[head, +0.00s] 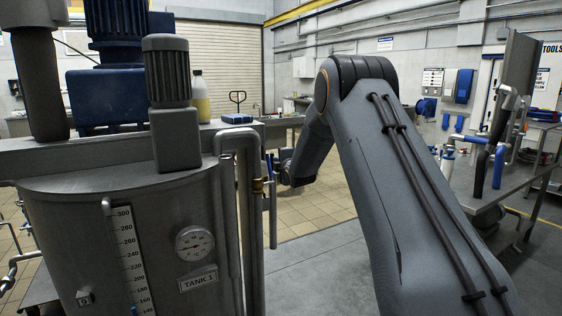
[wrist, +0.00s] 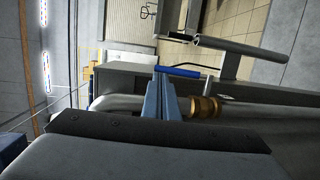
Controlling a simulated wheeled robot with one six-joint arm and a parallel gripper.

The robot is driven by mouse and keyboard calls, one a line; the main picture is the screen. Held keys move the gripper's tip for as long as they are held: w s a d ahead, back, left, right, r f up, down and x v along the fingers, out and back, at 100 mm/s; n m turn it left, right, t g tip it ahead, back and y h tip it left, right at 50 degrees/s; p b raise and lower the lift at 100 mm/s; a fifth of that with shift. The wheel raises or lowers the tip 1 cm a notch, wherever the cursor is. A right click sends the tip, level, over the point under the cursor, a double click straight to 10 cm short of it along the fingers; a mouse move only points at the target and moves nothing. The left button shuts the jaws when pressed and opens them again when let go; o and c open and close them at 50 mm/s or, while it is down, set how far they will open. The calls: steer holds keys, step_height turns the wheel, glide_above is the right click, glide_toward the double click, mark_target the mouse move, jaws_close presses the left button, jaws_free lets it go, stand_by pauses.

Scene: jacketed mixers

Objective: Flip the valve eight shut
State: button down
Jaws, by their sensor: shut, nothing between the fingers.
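The grey jacketed tank (head: 130,240) labelled TANK 1 stands at the left of the head view. No number for the valve is readable. In the wrist view the brass valve body (wrist: 205,107) is just right of the fingers, and the blue lever (wrist: 185,71) crosses just beyond the fingertips. My gripper (wrist: 165,80) has its blue fingers together, holding nothing. In the head view my gripper (head: 272,164) is close beside the valve; contact cannot be told.
Grey pipes (head: 240,210) run vertically along the tank's right side. A bench (head: 510,200) with blue-handled fittings stands at the right. A yellow bottle (head: 201,100) is behind the tank. Tiled floor (head: 310,205) is open beyond my arm.

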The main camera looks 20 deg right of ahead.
steer(key=s+r+b, duration=0.1)
steer(key=s+r, duration=0.1)
steer(key=s, duration=0.4)
steer(key=shift+a+r+b, duration=0.3)
steer(key=shift+a+r, duration=0.1)
steer(key=s+a+f+m+g, duration=0.2)
steer(key=s+f+m+g, duration=0.3)
steer(key=s, duration=1.2)
steer(key=s+a+f+m+g, duration=0.1)
steer(key=s+f+m+g, duration=0.4)
steer(key=s, duration=1.3)
steer(key=s+a+f+m+g, duration=0.2)
steer(key=s+f+m+g, duration=0.3)
steer(key=s, duration=1.2)
step_height(320, 180, down, 4)
steer(key=m, duration=0.3)
steer(key=shift+s+a+g+h, duration=0.25)
steer(key=shift+a+g+h, duration=0.05)
steer(key=shift+a, duration=0.05)
